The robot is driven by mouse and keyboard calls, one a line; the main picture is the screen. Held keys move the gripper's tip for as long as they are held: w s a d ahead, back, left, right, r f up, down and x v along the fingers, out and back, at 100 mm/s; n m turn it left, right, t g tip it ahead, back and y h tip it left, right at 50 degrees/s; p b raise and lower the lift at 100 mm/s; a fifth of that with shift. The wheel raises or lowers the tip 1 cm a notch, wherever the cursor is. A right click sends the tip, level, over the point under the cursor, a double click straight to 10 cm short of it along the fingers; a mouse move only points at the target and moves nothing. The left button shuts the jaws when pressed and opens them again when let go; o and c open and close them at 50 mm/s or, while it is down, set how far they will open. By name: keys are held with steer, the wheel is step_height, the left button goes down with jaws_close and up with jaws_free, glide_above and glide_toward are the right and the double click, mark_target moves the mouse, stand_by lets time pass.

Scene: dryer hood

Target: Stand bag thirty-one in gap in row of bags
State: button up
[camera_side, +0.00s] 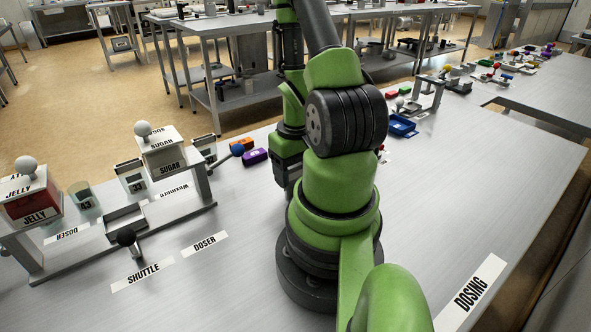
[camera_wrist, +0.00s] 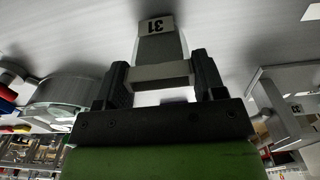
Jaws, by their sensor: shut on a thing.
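In the wrist view my gripper (camera_wrist: 160,76) is shut on bag thirty-one (camera_wrist: 161,47), a pale grey piece with a tag reading 31, upside down in the picture. A light bar of it lies between the two black fingers, and the tagged end reaches out beyond them. Plain grey surface shows behind it. In the side view my gripper and the bag are hidden or out of frame. I cannot make out a row of bags or a gap in either view.
In the side view a dosing stand with a jelly hopper (camera_side: 34,199) and a sugar hopper (camera_side: 163,152) stands at left. A blue tray (camera_side: 402,126) lies behind my arm. The bench at right is clear near the DOSING label (camera_side: 471,294). A grey round fixture (camera_wrist: 72,92) shows at left in the wrist view.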

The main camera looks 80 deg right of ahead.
steer(key=shift+f, duration=0.15)
steer(key=o, duration=1)
